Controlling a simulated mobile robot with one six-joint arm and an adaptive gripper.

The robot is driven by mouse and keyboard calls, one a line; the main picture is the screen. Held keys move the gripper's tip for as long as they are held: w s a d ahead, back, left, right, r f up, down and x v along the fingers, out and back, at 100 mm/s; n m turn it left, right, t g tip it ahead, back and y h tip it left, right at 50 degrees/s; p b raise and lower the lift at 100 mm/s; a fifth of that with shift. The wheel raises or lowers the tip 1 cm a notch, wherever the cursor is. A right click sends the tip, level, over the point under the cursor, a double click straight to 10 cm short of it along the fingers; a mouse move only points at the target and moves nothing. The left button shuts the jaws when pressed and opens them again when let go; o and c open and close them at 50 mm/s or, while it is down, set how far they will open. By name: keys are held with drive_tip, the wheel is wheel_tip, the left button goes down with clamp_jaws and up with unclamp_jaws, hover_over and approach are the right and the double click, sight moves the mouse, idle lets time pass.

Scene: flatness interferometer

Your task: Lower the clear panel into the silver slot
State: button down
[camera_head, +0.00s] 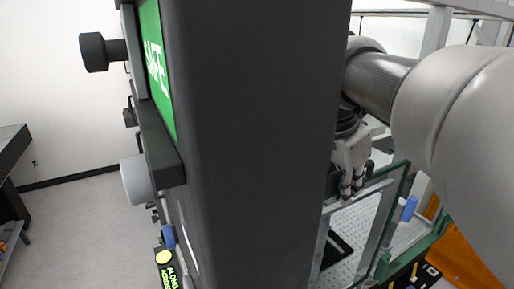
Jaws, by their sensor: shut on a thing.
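My gripper (352,192) is at the right of centre, pointing down, with its fingers shut at the top bar of a clear panel (350,222) with a grey frame. The panel stands roughly upright, and a perforated light plate shows through or behind it. Its lower edge runs out of view at the bottom. I cannot make out the silver slot, nor tell whether the panel touches it.
A large dark column (258,150) fills the middle and carries a green SAFE sign (157,65) and knobs. Open floor (85,220) lies at the left.

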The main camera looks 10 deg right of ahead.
sight(333, 183)
drive_tip(key=shift+f+b, duration=0.85)
drive_tip(key=shift+f, duration=0.4)
drive_tip(key=shift+f+b, duration=2.75)
drive_tip(key=shift+f, duration=0.4)
drive_tip(key=c, duration=2)
unclamp_jaws()
drive_tip(key=o, duration=0.4)
drive_tip(key=shift+c, duration=0.2)
drive_tip(key=shift+f, duration=0.1)
drive_tip(key=v, duration=1.2)
drive_tip(key=shift+d, duration=0.1)
